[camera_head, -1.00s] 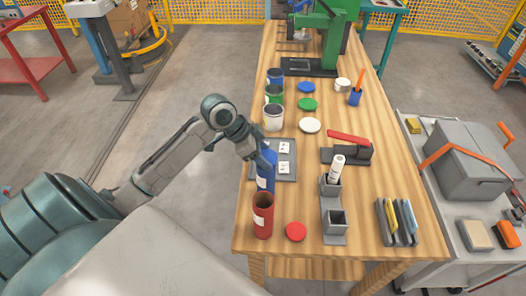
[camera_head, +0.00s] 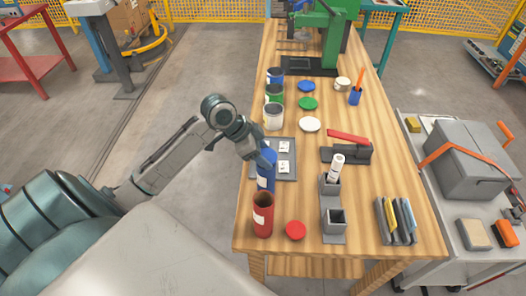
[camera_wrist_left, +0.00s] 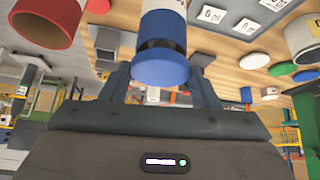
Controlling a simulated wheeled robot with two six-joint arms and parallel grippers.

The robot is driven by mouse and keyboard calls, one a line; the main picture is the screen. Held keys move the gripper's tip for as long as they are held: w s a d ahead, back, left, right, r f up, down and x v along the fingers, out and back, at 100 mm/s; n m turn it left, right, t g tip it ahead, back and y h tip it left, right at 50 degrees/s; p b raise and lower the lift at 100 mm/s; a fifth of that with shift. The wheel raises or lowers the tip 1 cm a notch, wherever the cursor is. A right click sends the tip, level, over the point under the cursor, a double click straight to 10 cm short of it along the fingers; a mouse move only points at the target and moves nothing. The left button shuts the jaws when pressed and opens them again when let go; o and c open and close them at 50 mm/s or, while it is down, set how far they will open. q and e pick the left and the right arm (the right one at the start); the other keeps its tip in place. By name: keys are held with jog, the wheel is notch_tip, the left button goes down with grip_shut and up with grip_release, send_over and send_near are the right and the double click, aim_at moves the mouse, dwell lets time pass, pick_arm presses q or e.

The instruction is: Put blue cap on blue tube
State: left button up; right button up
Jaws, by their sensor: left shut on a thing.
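The blue tube (camera_head: 266,180) stands upright at the table's left edge, behind the open red tube. It also shows at the top of the left wrist view, with a white label (camera_wrist_left: 163,8). My left gripper (camera_head: 263,156) is at the tube's top, shut on the blue cap (camera_wrist_left: 160,70). In the left wrist view the cap sits between the fingers, in line with the tube's mouth. A dark band separates cap and tube there; I cannot tell whether they touch. In the head view the arm mostly hides the cap. My right gripper is not in view.
The red tube (camera_head: 263,214) stands close in front, with a red cap (camera_head: 296,230) beside it. A grey holder (camera_head: 333,225) is to the right. Blue, green and white cans (camera_head: 273,117) stand behind with flat lids beside them.

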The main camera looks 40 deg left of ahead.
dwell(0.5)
pick_arm(q)
jog(key=shift+f, duration=0.4)
dwell(0.6)
jog(key=shift+f+p, duration=0.15)
jog(key=shift+p, duration=0.3)
dwell(0.5)
jog(key=o, duration=1.4)
jog(key=shift+o, duration=0.2)
